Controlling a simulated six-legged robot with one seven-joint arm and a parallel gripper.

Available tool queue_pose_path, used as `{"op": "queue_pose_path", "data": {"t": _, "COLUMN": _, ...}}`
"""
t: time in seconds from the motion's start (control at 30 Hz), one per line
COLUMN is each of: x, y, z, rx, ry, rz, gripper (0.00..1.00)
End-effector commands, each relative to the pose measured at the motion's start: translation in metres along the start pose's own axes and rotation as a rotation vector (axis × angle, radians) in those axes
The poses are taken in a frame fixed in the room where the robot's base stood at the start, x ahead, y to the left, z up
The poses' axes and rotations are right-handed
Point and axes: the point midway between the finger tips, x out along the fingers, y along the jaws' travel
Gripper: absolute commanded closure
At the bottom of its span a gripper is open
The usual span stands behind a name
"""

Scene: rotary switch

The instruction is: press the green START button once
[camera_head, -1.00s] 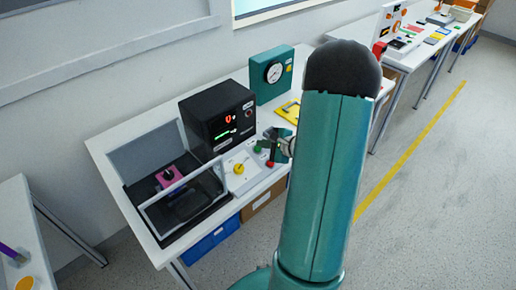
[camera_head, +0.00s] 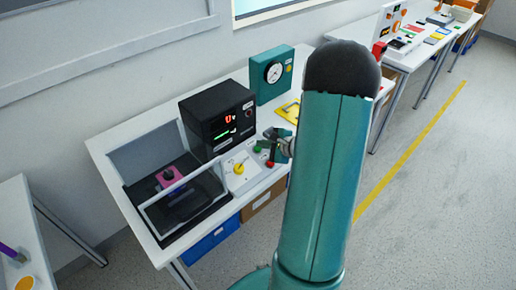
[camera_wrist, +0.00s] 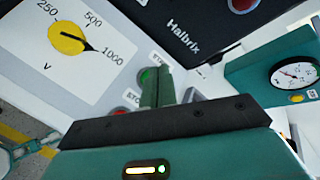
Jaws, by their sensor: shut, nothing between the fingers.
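The green START button (camera_wrist: 147,76) is on the pale control panel. In the wrist view my gripper (camera_wrist: 153,84) partly covers the button and its label; the fingers are shut and empty. Their tips line up with the button, but I cannot tell whether they touch it. In the head view the START button (camera_head: 257,149) shows just left of my gripper (camera_head: 270,143). The red STOP button (camera_wrist: 119,112) is beside it, partly hidden by my gripper. The yellow rotary knob (camera_wrist: 66,38) has its black pointer toward 1000.
The black instrument box (camera_head: 216,116) with a lit display stands behind the panel. A teal gauge box (camera_head: 271,74) is behind to the right. A clear-fronted tray (camera_head: 178,195) with a pink block sits at left. My arm hides the table's right part.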

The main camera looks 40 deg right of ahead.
Motion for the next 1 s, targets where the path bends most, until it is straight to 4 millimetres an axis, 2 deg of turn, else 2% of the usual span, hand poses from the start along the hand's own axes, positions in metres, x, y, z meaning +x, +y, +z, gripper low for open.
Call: {"op": "queue_pose_path", "data": {"t": 1.0, "x": 0.0084, "y": 0.0063, "z": -0.0059, "rx": 0.001, "ry": 0.000, "rz": 0.001, "gripper": 1.00}}
